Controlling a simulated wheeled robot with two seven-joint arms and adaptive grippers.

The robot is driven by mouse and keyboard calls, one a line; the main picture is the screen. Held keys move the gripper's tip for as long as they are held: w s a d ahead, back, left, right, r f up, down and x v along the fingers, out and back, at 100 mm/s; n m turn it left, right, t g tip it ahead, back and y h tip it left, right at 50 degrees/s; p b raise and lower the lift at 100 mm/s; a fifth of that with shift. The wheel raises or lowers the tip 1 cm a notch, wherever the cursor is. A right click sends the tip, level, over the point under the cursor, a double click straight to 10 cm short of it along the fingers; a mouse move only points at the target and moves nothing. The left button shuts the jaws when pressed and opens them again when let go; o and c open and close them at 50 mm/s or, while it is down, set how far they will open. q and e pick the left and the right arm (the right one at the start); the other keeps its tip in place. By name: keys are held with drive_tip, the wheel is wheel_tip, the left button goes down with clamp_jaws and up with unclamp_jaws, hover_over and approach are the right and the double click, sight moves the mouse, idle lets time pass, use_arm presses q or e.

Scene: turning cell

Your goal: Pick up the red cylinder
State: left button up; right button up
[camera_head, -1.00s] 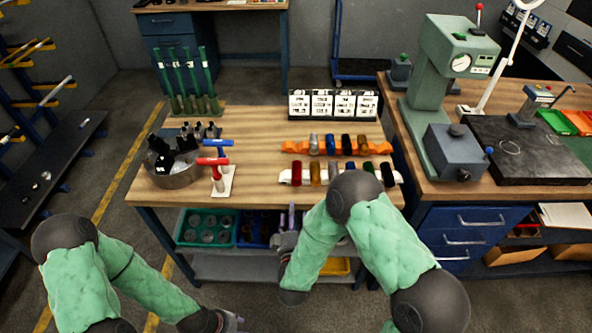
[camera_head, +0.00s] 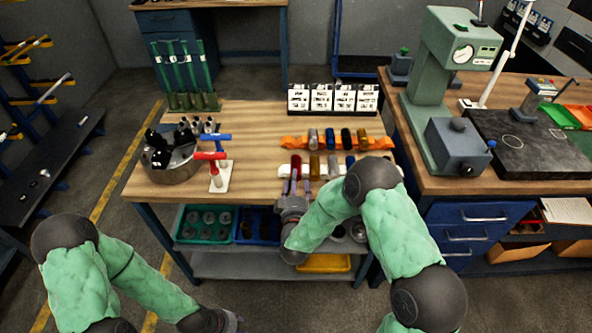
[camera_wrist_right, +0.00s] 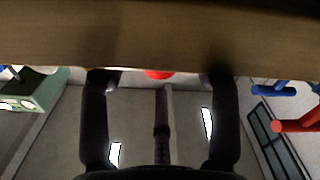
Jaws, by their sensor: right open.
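The red cylinder (camera_head: 296,163) lies at the left end of the front row of coloured cylinders, on the white rack (camera_head: 283,171). In the right wrist view a red end (camera_wrist_right: 158,74) shows between the fingers, past the wooden edge. My right gripper (camera_head: 295,186) is open and empty at the bench's front edge, with its fingers pointing at the red cylinder and just short of it. It also shows in the right wrist view (camera_wrist_right: 160,85). My left gripper (camera_head: 236,322) hangs low at the bottom of the head view; its fingers are too unclear to read.
An orange rack (camera_head: 296,142) with several cylinders lies behind. White cards (camera_head: 332,98) are at the back. The green press (camera_head: 432,80) is on the right bench. Bins fill the shelf below.

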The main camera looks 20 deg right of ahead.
drive_tip(key=shift+w, duration=0.25)
clamp_jaws()
drive_tip(key=shift+r, duration=0.1)
